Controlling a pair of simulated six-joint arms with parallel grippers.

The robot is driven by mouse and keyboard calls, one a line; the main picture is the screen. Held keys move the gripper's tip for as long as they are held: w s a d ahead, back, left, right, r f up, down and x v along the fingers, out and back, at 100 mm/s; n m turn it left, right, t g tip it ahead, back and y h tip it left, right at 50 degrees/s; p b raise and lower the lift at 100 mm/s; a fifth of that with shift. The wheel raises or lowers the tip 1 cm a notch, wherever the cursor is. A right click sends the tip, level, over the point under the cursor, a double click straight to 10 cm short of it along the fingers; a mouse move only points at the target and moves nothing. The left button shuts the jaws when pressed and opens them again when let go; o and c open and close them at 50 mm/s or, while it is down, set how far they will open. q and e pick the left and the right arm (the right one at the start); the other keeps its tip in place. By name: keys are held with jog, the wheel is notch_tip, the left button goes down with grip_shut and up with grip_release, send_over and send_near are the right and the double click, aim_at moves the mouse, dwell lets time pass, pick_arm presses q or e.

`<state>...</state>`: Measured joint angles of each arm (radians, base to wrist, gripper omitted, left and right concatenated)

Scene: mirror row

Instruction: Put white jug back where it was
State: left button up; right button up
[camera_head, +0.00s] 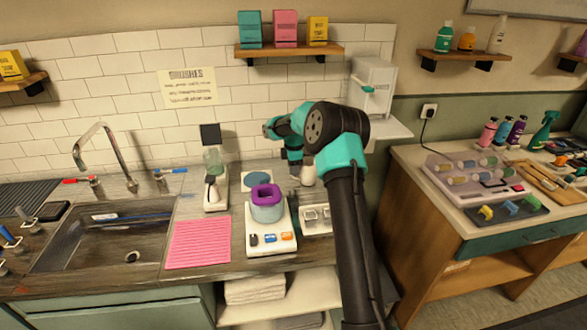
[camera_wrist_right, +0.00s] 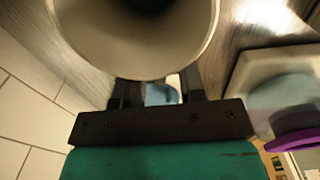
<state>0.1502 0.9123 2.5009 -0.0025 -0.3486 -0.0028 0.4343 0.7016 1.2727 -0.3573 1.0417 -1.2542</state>
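The white jug (camera_head: 308,176) is at the back of the counter, mostly hidden by my right arm in the head view. In the right wrist view its pale round rim (camera_wrist_right: 135,72) fills the top, with a dark inside. My right gripper (camera_head: 294,170) is right beside the jug. In the wrist view its two dark fingers (camera_wrist_right: 160,92) are apart and run under the jug's rim. Their tips are hidden, so I cannot tell whether they press on the jug. A blue round mat (camera_head: 257,181) lies just left of the jug. My left gripper is not in view.
A white appliance (camera_head: 270,240) with a purple-rimmed bowl (camera_head: 266,205) stands in front of the mat. A white device (camera_head: 215,193) with a clear vessel stands left of it. A pink ribbed mat (camera_head: 201,242) lies before it. The sink (camera_head: 100,243) is further left.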

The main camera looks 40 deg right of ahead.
notch_tip(320, 180, up, 12)
dwell(0.5)
dwell(0.5)
